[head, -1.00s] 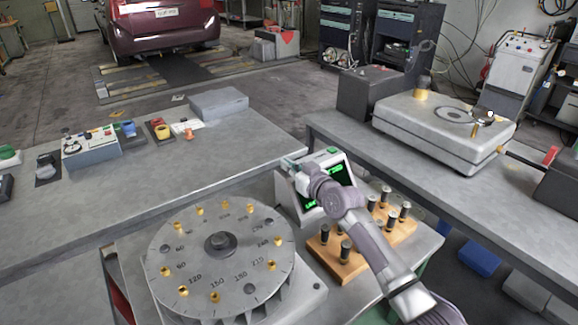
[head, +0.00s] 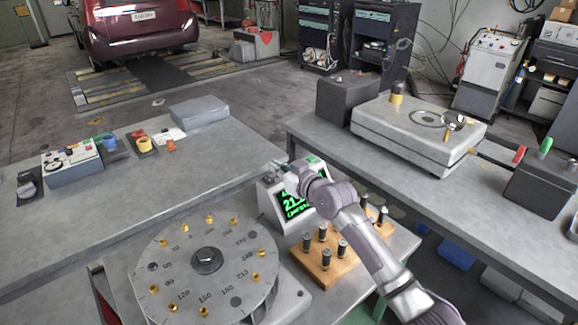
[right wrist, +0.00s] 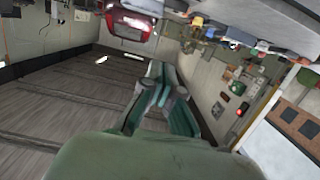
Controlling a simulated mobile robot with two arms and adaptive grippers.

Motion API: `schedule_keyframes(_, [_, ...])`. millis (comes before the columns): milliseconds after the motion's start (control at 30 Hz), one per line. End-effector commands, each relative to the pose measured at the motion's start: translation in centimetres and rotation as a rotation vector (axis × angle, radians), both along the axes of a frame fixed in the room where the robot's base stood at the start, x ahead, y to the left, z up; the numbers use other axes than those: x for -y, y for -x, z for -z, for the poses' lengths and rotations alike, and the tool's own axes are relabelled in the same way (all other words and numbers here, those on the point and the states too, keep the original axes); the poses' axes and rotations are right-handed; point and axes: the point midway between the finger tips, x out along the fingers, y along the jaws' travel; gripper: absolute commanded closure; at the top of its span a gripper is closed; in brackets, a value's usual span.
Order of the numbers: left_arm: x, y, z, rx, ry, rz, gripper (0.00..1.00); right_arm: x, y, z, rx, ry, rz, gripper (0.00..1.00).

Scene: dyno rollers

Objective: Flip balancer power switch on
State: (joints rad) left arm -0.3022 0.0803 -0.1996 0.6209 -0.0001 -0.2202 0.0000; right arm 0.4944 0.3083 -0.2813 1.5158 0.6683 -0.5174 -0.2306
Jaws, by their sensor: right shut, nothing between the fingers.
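The balancer's round numbered plate (head: 172,265) with gold pegs stands at the lower left. Behind it, to the right, is the white display box (head: 272,208), its screen (head: 296,204) lit with green digits and text. Contact cannot be told. The right wrist view also shows its closed fingers (right wrist: 160,97). My left gripper is out of view.
The right bench carries a large grey unit (head: 415,135).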

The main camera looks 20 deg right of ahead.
Motion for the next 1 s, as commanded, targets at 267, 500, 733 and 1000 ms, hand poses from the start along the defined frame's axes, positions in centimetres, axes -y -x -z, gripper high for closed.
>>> schedule_keyframes(267, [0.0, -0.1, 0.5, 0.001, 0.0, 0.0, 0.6, 1.7, 4.1, -1.8, 0.003, 0.002, 0.001, 1.0])
schedule_keyframes(500, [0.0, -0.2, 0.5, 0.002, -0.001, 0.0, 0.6, 2.1, 5.1, -2.3, 0.002, 0.0, 0.001, 1.0])
schedule_keyframes(733, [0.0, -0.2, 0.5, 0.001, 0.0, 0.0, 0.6, 2.1, 5.1, -2.3, 0.002, 0.0, 0.001, 1.0])
schedule_keyframes(1000, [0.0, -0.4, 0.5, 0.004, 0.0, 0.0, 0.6, 2.1, 5.1, -2.3, 0.002, 0.0, 0.001, 1.0])
